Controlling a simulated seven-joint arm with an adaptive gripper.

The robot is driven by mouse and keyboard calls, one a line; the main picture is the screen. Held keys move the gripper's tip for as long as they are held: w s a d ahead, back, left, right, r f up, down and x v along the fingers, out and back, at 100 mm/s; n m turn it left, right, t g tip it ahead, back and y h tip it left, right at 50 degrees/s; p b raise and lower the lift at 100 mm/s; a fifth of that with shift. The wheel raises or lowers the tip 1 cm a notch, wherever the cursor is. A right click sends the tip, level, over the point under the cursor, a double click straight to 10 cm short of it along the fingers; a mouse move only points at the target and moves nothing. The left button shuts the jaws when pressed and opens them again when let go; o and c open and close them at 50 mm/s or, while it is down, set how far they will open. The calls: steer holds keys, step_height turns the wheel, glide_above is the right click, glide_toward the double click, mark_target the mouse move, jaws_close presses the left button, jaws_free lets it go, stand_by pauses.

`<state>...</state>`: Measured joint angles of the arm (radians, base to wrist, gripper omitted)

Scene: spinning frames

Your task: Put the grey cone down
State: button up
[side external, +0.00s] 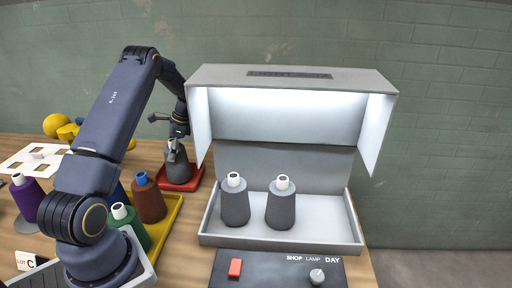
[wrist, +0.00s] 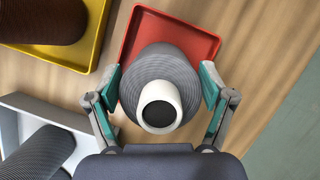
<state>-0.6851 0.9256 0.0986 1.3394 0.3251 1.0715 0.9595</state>
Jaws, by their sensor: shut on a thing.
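A grey cone of yarn with a white top (wrist: 160,80) is between the two fingers of my gripper (wrist: 160,88) in the wrist view. The gripper is shut on it, one finger on each side. The cone is over the red tray (wrist: 188,30); whether its base touches the tray floor is hard to tell. In the side view my gripper (side external: 173,150) is above the same grey cone (side external: 178,170) at the red tray (side external: 196,180), behind the yellow tray. Two other grey cones (side external: 235,204) (side external: 281,207) stand upright in the light box.
The light box (side external: 350,238) stands right of the red tray, with a control panel (side external: 280,270) in front. The yellow tray (side external: 168,225) holds brown (side external: 150,203) and green (side external: 134,231) cones. A purple cone (side external: 28,197) and a white holed board (side external: 20,163) are at left.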

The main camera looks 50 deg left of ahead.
steer(key=o, duration=1.7)
steer(key=shift+f, duration=0.1)
steer(key=v, duration=1.2)
